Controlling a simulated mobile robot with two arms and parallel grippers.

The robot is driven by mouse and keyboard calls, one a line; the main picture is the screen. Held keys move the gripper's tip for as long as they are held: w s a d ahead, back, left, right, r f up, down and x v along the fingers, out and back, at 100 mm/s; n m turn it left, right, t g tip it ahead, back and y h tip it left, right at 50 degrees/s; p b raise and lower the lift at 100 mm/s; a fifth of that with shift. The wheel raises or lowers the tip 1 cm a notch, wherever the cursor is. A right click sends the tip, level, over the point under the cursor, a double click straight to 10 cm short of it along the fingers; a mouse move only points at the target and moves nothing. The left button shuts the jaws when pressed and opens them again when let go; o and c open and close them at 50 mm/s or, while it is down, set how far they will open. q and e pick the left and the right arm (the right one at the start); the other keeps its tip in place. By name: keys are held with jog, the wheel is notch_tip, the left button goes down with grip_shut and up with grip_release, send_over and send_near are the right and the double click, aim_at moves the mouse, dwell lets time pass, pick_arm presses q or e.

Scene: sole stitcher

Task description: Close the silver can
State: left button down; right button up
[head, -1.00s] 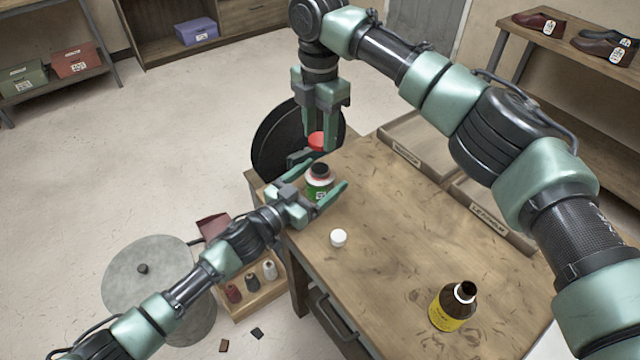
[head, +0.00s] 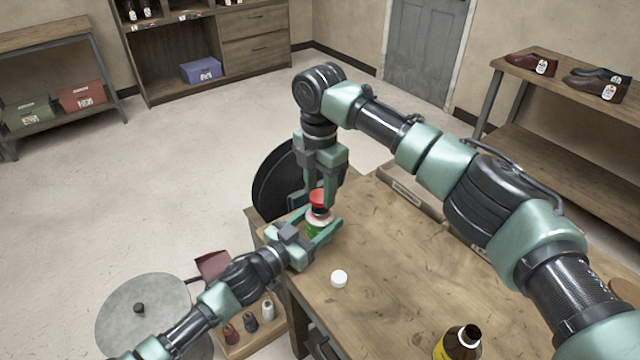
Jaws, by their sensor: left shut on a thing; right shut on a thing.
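A can (head: 317,221) with a green and white label and a pale neck stands upright at the far left corner of the workbench. I see no plainly silver can. My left gripper (head: 323,228) is shut on its body, one finger on each side. My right gripper (head: 318,198) comes down from above, shut on a red cap (head: 317,197). The cap is right over the can's mouth, at or very near it. Whether it is seated cannot be told, and the mouth is hidden.
A white cap (head: 339,279) lies on the workbench (head: 400,280). A dark bottle with a yellow label (head: 458,344) stands at the front right. A label-bearing tray (head: 408,196) lies along the back edge. A black disc (head: 277,182) is behind the can. The bench middle is clear.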

aim_at(320, 196)
jog(key=shift+f, duration=0.25)
dwell(0.3)
jog(key=shift+f, duration=0.8)
jog(key=shift+f, duration=0.6)
